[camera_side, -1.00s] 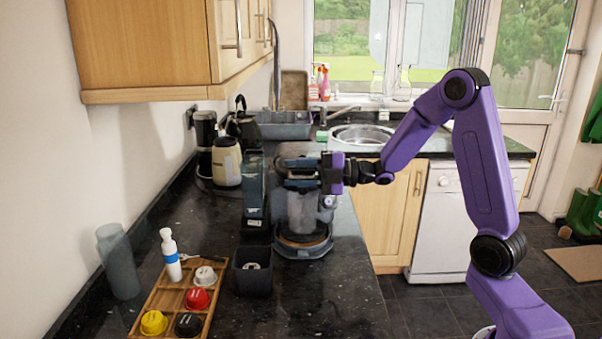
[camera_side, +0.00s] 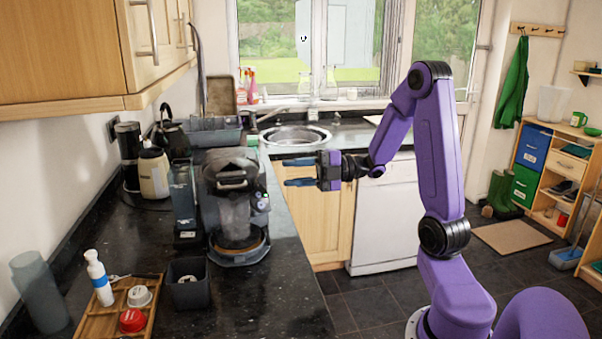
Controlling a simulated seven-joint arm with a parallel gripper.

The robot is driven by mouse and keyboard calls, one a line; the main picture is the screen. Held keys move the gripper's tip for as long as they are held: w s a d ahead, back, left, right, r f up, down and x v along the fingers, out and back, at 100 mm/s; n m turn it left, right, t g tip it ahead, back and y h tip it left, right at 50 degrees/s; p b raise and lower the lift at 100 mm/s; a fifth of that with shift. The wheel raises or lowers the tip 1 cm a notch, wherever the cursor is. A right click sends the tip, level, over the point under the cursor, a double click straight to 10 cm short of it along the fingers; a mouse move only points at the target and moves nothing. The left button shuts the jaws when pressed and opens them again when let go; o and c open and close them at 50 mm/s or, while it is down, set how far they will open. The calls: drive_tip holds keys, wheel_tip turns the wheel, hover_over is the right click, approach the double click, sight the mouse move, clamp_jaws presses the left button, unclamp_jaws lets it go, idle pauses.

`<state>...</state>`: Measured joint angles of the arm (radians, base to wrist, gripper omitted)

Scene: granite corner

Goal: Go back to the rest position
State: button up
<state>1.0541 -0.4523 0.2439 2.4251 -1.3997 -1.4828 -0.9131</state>
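My gripper (camera_side: 284,172) is at the middle of the side view, in the air in front of the wooden cabinet door. Its two blue fingers point left and stand apart with nothing between them. A grey coffee machine (camera_side: 234,205) with a dark, see-through body stands on the black counter to the left of the fingers. A clear gap shows between the fingertips and the machine in this view.
A kettle (camera_side: 153,172) is farther back. The floor (camera_side: 365,301) beside the counter is clear.

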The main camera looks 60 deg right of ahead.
drive_tip(key=shift+s+d, duration=0.45)
drive_tip(key=shift+s, duration=0.05)
